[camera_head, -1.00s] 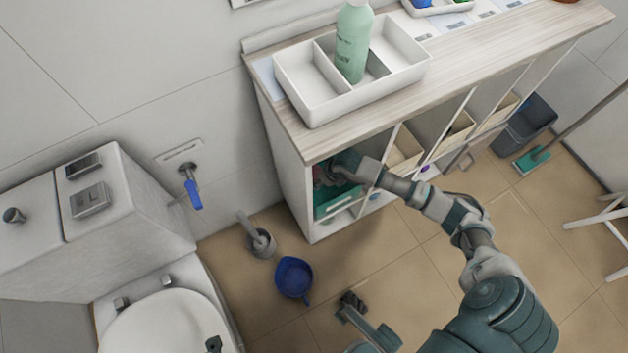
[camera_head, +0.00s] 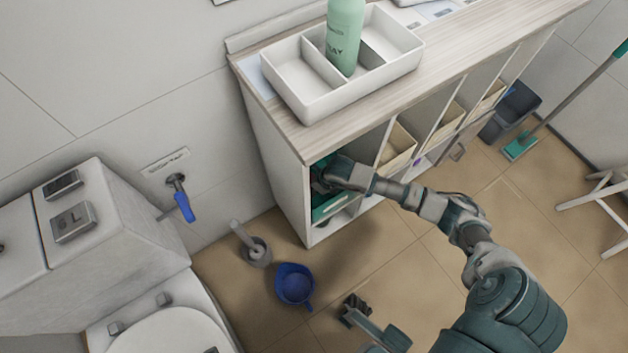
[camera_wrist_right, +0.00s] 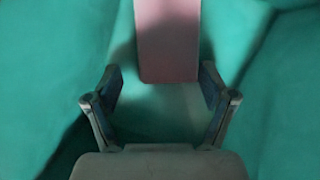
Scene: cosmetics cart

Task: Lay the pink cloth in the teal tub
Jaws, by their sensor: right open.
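The teal tub (camera_head: 329,208) sits in the leftmost compartment of the shelf unit. My right gripper (camera_wrist_right: 160,85) reaches into that compartment; its fingers are hidden in the head view. In the right wrist view the tub's teal inside (camera_wrist_right: 55,70) surrounds the gripper. The fingers are spread apart. My left gripper (camera_head: 352,308) is low over the floor, too small to read.
A white divided tray (camera_head: 300,90) with a green bottle (camera_head: 345,38) stands on the shelf top (camera_head: 470,50). Upright dividers separate the compartments. A blue pot (camera_head: 294,284) and a brush holder (camera_head: 257,252) stand on the floor, near the toilet (camera_head: 165,335).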

